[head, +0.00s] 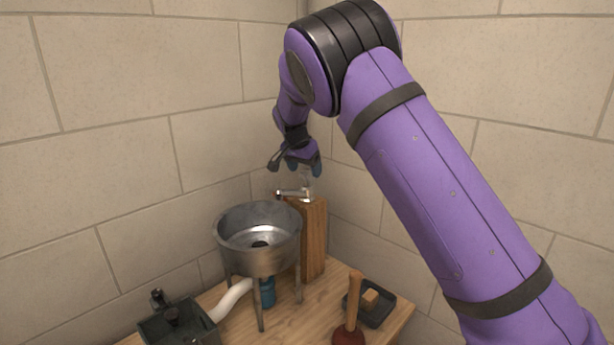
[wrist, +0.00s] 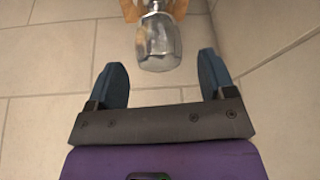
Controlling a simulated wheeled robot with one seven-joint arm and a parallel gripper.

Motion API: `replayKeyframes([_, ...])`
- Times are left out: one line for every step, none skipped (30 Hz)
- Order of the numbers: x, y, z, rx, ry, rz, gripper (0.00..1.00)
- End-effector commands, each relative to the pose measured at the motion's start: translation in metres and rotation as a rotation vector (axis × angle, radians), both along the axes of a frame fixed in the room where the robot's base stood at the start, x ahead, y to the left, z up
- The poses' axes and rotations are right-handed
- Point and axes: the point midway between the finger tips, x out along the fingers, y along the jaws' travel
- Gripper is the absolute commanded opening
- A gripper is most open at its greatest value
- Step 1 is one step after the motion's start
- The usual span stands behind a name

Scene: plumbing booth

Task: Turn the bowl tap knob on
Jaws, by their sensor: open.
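The bowl tap (head: 291,194) is a shiny metal fitting on top of a wooden post, beside the metal bowl (head: 259,232). Its clear, glassy-looking knob (wrist: 158,42) shows in the wrist view, top centre, with the wooden post (wrist: 130,9) behind it. My gripper (head: 304,168) is just above the tap, pointing down. In the wrist view my gripper (wrist: 162,62) is open, with one blue finger on each side of the knob's near end. Gaps show between the knob and both fingers. Whether water runs cannot be told.
The bowl stands on legs on a wooden table (head: 401,319). A white pipe (head: 231,299) runs from under it to a dark box (head: 177,323). A plunger (head: 352,312) and a black tray (head: 378,303) are at the right. Tiled walls (head: 215,151) meet close behind the tap.

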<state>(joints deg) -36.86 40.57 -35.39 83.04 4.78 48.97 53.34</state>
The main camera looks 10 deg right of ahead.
Motion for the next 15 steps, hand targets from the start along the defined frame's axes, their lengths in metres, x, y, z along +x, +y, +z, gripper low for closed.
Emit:
replayKeyframes([0.002,-0.003,-0.008,-0.001,0.001,-0.001,0.76])
replayKeyframes([0.003,-0.003,-0.012,-0.001,0.001,-0.001,0.76])
replayKeyframes([0.004,-0.005,-0.016,-0.001,0.001,-0.001,0.76])
replayKeyframes([0.005,-0.006,-0.019,-0.001,0.001,-0.001,0.76])
replayKeyframes([0.006,-0.006,-0.021,0.0,0.0,-0.001,0.76])
replayKeyframes([0.007,-0.007,-0.024,0.0,0.0,-0.001,0.76])
replayKeyframes([0.007,-0.008,-0.025,0.0,0.0,-0.001,0.76])
replayKeyframes([0.008,-0.008,-0.027,0.0,0.0,-0.001,0.76])
replayKeyframes([0.008,-0.008,-0.028,0.0,0.0,-0.001,0.76])
replayKeyframes([0.008,-0.009,-0.029,0.0,0.0,-0.001,0.76])
replayKeyframes([0.009,-0.009,-0.03,0.0,0.0,0.0,0.76])
replayKeyframes([0.009,-0.009,-0.03,0.0,0.0,0.0,0.76])
replayKeyframes([0.009,-0.009,-0.03,0.0,0.0,0.0,0.76])
replayKeyframes([0.009,-0.009,-0.03,0.001,-0.001,0.0,0.76])
replayKeyframes([0.009,-0.009,-0.03,0.001,-0.001,0.0,0.76])
